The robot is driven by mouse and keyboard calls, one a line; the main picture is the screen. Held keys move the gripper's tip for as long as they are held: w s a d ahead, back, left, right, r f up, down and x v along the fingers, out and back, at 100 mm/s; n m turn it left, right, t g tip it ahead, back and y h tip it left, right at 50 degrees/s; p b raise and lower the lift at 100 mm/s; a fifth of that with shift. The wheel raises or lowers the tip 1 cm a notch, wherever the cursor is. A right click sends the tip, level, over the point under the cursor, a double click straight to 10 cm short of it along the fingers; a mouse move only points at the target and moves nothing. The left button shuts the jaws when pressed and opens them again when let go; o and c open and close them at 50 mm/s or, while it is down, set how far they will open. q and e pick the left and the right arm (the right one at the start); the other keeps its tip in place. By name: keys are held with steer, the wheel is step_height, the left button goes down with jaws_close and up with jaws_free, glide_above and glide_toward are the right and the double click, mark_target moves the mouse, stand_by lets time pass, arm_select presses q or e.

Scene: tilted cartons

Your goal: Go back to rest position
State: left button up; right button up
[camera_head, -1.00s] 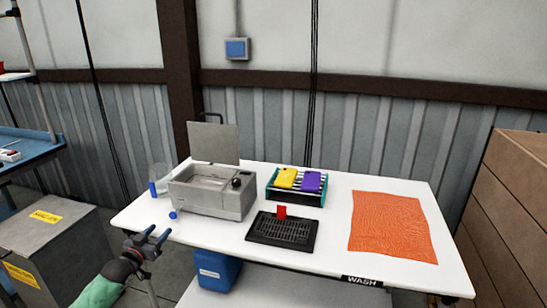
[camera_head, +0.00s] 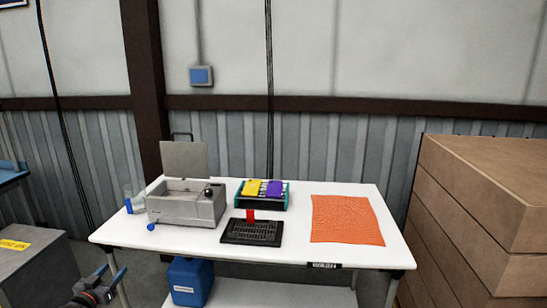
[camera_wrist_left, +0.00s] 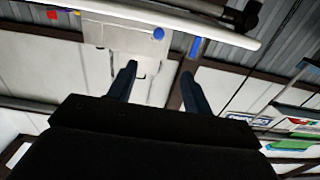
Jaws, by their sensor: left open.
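My left gripper (camera_head: 111,280) is at the lower left of the head view, in front of and below the white table (camera_head: 290,240). Its two blue fingers stand apart with nothing between them. In the left wrist view the open fingers (camera_wrist_left: 160,85) also show empty, with the table edge and the metal box beyond them. My right gripper is not in view.
On the table are a metal box (camera_head: 186,208) with its lid up, a teal rack (camera_head: 263,203) with yellow and purple items, a black grate (camera_head: 251,232) with a red piece, and an orange cloth (camera_head: 346,219). Brown cartons (camera_head: 480,210) stand right. A blue canister (camera_head: 190,282) is below.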

arm_select(q)
steer(key=s+f+m+g+y, duration=0.1)
steer(key=s+f+g+y, duration=0.2)
steer(key=f+g, duration=0.35)
steer(key=s+d+f+g+h, duration=0.1)
steer(key=s+d+f+g, duration=0.2)
steer(key=s+d, duration=0.9)
steer(key=s+d+f+g+h, duration=0.1)
steer(key=s+d+f+g, duration=0.2)
steer(key=s+d, duration=1)
steer(key=s+d+f+g+h, duration=0.1)
steer(key=s+d+f+g, duration=0.3)
steer(key=s+d+f, duration=0.4)
steer(key=s+d, duration=0.4)
steer(key=s, duration=0.3)
steer(key=shift+d+f, duration=0.3)
steer(key=shift+s, duration=0.1)
